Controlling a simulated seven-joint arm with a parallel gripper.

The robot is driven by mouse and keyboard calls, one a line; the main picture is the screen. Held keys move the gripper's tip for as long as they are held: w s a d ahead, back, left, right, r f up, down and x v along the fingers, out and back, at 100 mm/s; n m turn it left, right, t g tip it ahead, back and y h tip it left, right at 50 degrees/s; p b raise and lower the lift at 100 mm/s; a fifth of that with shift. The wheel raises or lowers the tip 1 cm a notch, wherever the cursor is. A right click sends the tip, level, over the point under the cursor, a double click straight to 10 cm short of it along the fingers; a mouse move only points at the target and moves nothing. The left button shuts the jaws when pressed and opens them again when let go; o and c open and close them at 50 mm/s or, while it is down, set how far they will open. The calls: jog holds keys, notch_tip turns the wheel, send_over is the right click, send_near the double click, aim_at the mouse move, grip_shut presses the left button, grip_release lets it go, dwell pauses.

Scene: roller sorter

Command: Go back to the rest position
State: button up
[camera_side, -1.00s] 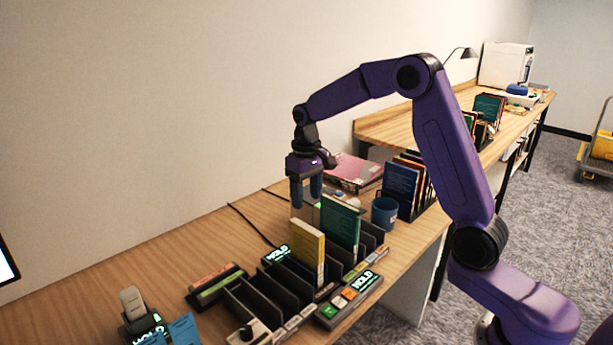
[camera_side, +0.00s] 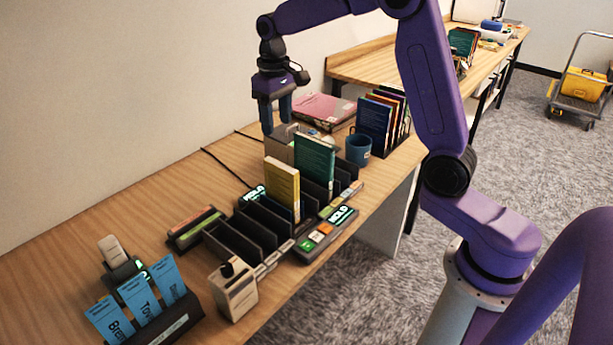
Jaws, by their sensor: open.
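My gripper (camera_side: 276,118) hangs over the back part of the desk with its fingers pointing down. Its jaws are open and I see nothing between them. It is above and behind the black slotted sorter (camera_side: 236,243). A yellow book (camera_side: 282,186) and a green book (camera_side: 314,162) stand upright in the sorter's slots, below and to the right of my gripper. The slots nearer the camera look empty. A grey box-like thing (camera_side: 283,143) partly shows behind the green book, just below my fingertips.
A blue mug (camera_side: 358,149) and a rack of books (camera_side: 376,122) stand right of the sorter. A control panel with lit buttons (camera_side: 322,236) lies at its front. Blue cards (camera_side: 141,300) stand in a holder at lower left.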

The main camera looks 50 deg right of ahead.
jog(key=s+a+n, duration=0.3)
jog(key=s+a, duration=0.1)
jog(key=s, duration=0.4)
jog(key=s+a+n, duration=0.3)
jog(key=s+a, duration=0.1)
jog(key=s, duration=0.4)
jog(key=s+d+f+n, duration=0.1)
jog(key=s+n, duration=0.2)
jog(key=s, duration=0.6)
jog(key=s+d+f+n, duration=0.2)
jog(key=s, duration=0.8)
jog(key=shift+f+n, duration=0.2)
jog(key=shift+n, duration=0.2)
